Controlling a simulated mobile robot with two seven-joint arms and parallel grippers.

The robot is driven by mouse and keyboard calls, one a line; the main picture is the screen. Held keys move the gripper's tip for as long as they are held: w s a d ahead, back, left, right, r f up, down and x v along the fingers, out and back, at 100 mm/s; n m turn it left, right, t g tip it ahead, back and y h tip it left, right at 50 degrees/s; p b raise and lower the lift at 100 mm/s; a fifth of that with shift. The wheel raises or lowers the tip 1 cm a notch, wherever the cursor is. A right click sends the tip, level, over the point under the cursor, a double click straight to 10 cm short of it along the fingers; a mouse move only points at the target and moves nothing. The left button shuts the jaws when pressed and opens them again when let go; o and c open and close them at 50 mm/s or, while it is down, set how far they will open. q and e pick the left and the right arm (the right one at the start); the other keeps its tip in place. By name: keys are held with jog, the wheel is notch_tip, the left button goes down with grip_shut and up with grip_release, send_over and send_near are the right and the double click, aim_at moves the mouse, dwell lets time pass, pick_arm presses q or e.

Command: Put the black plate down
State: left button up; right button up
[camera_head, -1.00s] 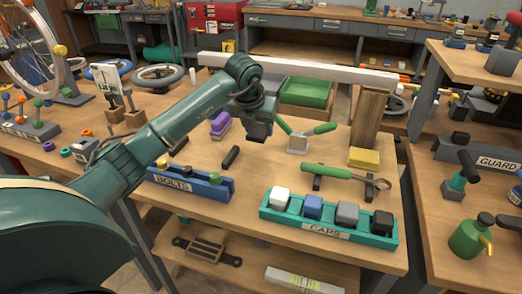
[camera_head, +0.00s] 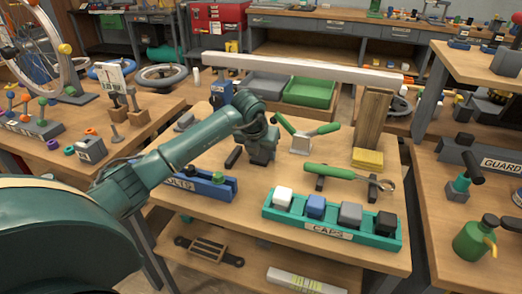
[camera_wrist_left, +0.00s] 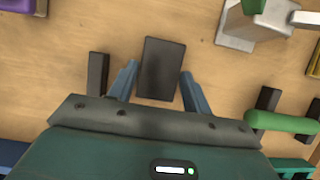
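In the left wrist view the black plate (camera_wrist_left: 161,62) is a dark rectangular piece between the two blue fingertips of my left gripper (camera_wrist_left: 160,70). The fingertips meet its two long sides, and the gripper looks shut on it. Bare wood tabletop lies below; I cannot tell whether the plate touches it. In the head view my left gripper (camera_head: 262,158) is low over the middle of the workbench (camera_head: 290,177), and the plate is hard to tell from the dark hand. My right gripper is not in view.
A small black bar (camera_head: 233,157) lies just left of the gripper. The blue bolts rack (camera_head: 222,189) stands in front left, the green caps tray (camera_head: 330,232) in front right. A green-handled clamp (camera_head: 301,143) and wrench (camera_head: 330,172) are to the right.

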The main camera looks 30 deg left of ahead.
pick_arm(q)
jog(key=o, duration=0.4)
jog(key=shift+c, duration=0.2)
jog(key=shift+r, duration=0.25)
jog(key=v, duration=1.1)
jog(key=shift+s+r+p, duration=0.25)
jog(key=shift+r+p, duration=0.05)
jog(key=shift+p, duration=0.05)
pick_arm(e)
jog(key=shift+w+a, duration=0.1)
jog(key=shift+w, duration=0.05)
pick_arm(q)
jog(key=shift+d, duration=0.1)
jog(key=shift+r, duration=0.1)
